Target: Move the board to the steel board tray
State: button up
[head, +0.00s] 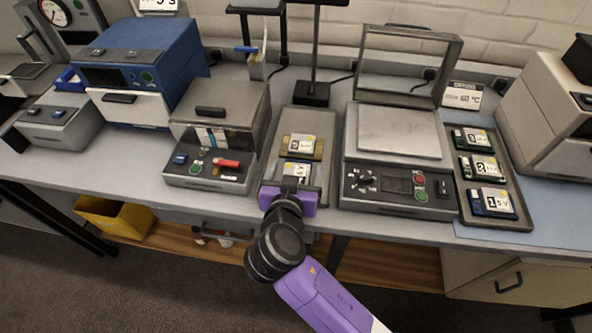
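A narrow grey metal tray (274,160) stands in the middle of the bench. A tan board (302,146) with a white label, which seems to read 5, lies in its middle. A second labelled board (297,171) lies nearer the front, partly hidden by my gripper. My purple gripper (292,185) is at the tray's front end, right at this nearer board. Its fingers are too small and covered to show whether they hold the board. I cannot tell which tray the task names.
A flat-topped machine (398,130) with a raised framed lid stands between the trays. A grey machine with a clear cover (217,135) stands left of the middle tray. A blue oven-like box (142,70) is further left. A stand (312,92) rises behind the middle tray.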

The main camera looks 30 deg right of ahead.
jog(key=shift+r, duration=0.1)
jog(key=shift+r+p, duration=0.65)
jog(key=shift+p, duration=0.15)
jog(key=b+v, duration=0.2)
jog(key=v, duration=1)
jog(key=shift+f, duration=0.25)
